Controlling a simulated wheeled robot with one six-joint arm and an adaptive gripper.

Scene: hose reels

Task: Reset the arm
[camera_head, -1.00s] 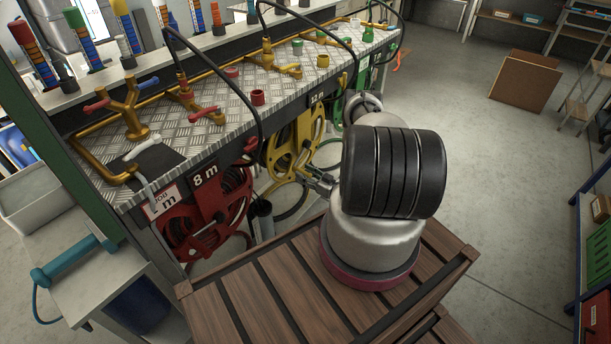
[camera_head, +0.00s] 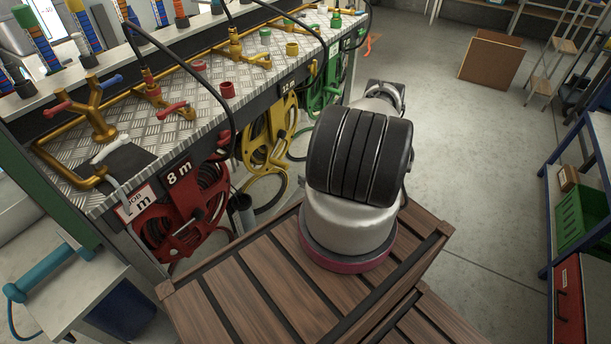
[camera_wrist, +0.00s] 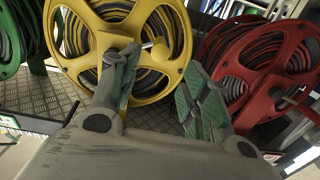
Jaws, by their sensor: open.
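My gripper (camera_wrist: 160,90) shows in the wrist view with its two fingers spread apart and nothing between them. Behind the fingers, the yellow hose reel (camera_wrist: 85,45) stands at the centre left and the red hose reel (camera_wrist: 235,60) at the right. A green reel (camera_wrist: 12,40) is at the left edge. In the head view, my arm stands over the wooden slatted deck and hides its own far end, so the gripper is not visible there. The red reel (camera_head: 190,205) and yellow reel (camera_head: 262,140) sit under the bench, left of my arm.
The metal-topped bench (camera_head: 185,130) with brass taps (camera_head: 95,110) and hoses runs along the left. A teal cylinder (camera_head: 50,270) lies on a side table at lower left. A blue shelf with a green crate (camera_head: 580,215) stands at right. The floor (camera_head: 470,150) between is clear.

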